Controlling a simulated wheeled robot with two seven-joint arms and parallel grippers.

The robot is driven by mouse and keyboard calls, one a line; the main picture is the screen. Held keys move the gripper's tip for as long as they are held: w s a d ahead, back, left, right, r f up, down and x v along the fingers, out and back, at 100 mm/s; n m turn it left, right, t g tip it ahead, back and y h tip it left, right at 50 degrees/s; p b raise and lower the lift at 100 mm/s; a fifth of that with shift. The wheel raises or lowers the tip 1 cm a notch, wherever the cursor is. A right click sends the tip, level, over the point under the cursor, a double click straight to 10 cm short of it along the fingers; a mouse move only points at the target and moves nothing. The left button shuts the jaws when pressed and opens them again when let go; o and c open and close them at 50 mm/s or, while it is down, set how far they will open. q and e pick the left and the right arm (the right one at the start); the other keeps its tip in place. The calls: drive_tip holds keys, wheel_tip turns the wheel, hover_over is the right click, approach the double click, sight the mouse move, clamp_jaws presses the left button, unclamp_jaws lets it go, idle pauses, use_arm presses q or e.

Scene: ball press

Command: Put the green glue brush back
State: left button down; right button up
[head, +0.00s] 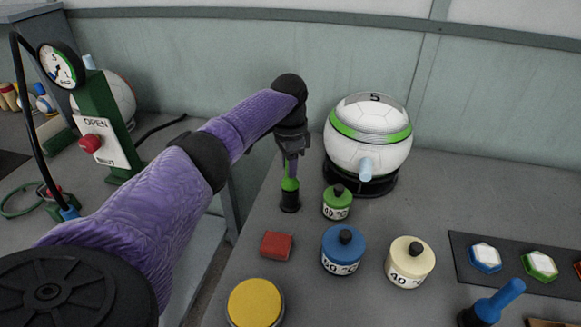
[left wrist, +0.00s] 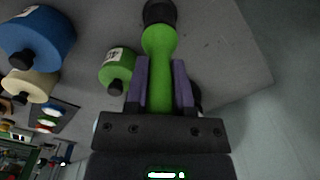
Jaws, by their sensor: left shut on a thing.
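The green glue brush (head: 290,184) stands upright near the back left of the grey table. My left gripper (head: 293,160) is shut on it from above; in the left wrist view the green handle (left wrist: 160,45) lies between the two purple fingers. The brush's lower end meets a small black cup (head: 290,202), which also shows in the left wrist view (left wrist: 159,12). I cannot tell how deep the brush sits in it. My right gripper is in neither view.
A green-lidded pot (head: 337,202) stands close right of the cup, with a ball on a black stand (head: 362,184) behind it. A red block (head: 276,245), blue pot (head: 343,250), cream pot (head: 410,262) and yellow disc (head: 255,303) are nearer. A blue brush (head: 497,300) is front right.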

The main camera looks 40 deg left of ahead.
use_arm(q)
drive_tip(key=shift+f, duration=0.75)
drive_tip(key=shift+r, duration=0.15)
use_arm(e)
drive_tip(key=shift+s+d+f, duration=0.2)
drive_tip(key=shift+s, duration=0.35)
use_arm(q)
drive_tip(key=shift+c, duration=2.4)
unclamp_jaws()
drive_tip(key=shift+r, duration=0.35)
wheel_tip(320, 180, up, 10)
drive_tip(key=p, duration=0.4)
drive_tip(key=shift+r, duration=0.7)
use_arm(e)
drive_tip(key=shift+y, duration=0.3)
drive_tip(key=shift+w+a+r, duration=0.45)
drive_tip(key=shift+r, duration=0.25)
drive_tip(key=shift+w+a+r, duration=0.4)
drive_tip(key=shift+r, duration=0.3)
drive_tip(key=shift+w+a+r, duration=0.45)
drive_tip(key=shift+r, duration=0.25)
